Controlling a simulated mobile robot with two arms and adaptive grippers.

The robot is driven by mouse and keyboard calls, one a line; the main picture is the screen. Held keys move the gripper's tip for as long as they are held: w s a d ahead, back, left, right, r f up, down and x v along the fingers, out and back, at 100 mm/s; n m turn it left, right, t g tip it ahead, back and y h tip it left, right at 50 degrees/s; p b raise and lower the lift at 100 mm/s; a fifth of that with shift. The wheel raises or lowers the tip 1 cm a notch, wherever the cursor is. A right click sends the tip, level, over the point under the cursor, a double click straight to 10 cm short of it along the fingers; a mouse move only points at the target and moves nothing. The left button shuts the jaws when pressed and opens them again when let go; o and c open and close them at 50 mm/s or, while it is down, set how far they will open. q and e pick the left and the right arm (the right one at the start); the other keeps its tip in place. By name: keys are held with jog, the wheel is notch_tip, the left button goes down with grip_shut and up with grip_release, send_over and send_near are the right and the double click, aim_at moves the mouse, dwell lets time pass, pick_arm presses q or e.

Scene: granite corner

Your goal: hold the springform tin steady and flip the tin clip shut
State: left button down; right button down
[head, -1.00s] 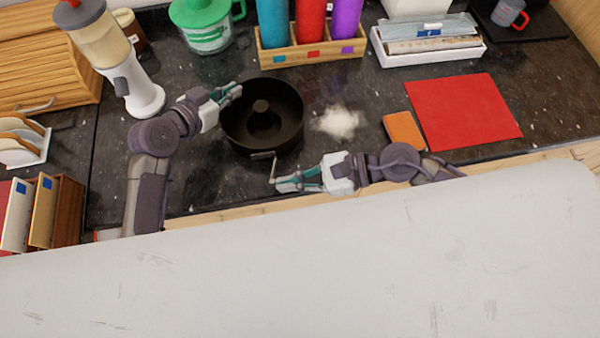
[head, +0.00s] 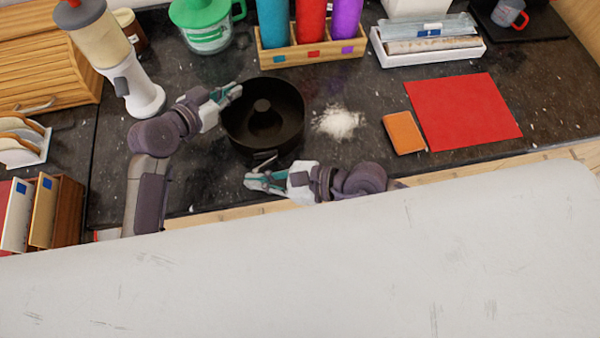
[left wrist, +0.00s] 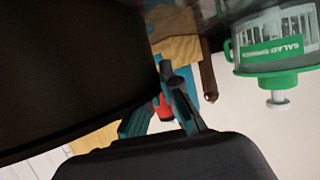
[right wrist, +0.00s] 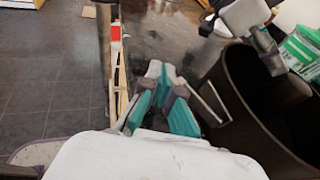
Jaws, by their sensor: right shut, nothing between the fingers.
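The dark springform tin (head: 291,128) stands upright on the counter, with a raised cone in its middle. Its clip (head: 264,154) is on the near side; in the right wrist view the clip's lever (right wrist: 213,103) stands out from the tin wall. My left gripper (head: 234,91) is at the tin's left rim. The left wrist view shows its fingers (left wrist: 168,84) beside the dark wall (left wrist: 70,70), but whether they pinch it is unclear. My right gripper (head: 252,178) is shut and empty in front of the tin. In the right wrist view its fingers (right wrist: 166,85) are just left of the lever.
White powder (head: 338,122) lies right of the tin. An orange sponge (head: 404,132) and a red mat (head: 462,110) are farther right. A bottle rack (head: 310,52) and a green-lidded salad spinner (head: 207,35) stand behind. A blender-like appliance (head: 140,95) is at left.

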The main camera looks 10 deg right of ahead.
jog(key=shift+w+a, duration=0.2)
jog(key=shift+a, duration=0.05)
jog(key=shift+d, duration=0.1)
jog(key=shift+w+d, duration=0.45)
jog(key=shift+d, duration=0.2)
jog(key=s, duration=0.4)
jog(key=shift+s, duration=0.3)
jog(key=s+r, duration=0.3)
jog(key=s, duration=0.6)
jog(key=shift+d, duration=0.15)
